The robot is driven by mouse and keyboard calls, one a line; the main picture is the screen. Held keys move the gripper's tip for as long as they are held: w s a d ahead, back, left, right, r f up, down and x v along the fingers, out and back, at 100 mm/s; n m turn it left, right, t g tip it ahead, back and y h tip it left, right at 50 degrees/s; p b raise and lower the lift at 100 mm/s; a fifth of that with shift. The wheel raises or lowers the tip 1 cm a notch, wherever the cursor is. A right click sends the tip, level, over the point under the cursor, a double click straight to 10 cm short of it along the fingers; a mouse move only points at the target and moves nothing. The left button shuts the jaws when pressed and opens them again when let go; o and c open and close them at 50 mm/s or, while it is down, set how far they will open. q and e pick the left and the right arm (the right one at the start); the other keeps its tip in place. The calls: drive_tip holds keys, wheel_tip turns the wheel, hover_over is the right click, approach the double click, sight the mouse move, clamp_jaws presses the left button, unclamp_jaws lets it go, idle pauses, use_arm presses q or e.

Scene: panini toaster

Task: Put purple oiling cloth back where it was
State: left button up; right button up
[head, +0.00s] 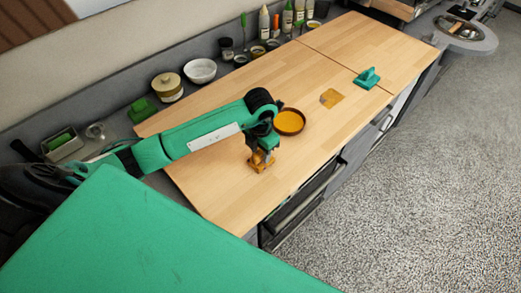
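No purple cloth shows in the head view. My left gripper (261,161) points down at the wooden counter (225,185), near its front middle. Its orange fingers are small and partly hidden by the wrist, so I cannot tell whether they are open or shut, or whether they touch the counter. A flat tan-orange patch (331,98), perhaps a cloth or slice, lies on the counter to the right. My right gripper is not in view.
A dark-rimmed round dish with orange contents (290,121) stands just right of my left gripper. A teal object (367,78) sits near the front edge. The right counter is mostly clear.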

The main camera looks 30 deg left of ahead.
sight(260, 151)
use_arm(q)
drive_tip(key=shift+r, duration=0.4)
wheel_tip(260, 151, up, 12)
drive_tip(key=b, duration=0.4)
drive_tip(key=shift+f, duration=0.25)
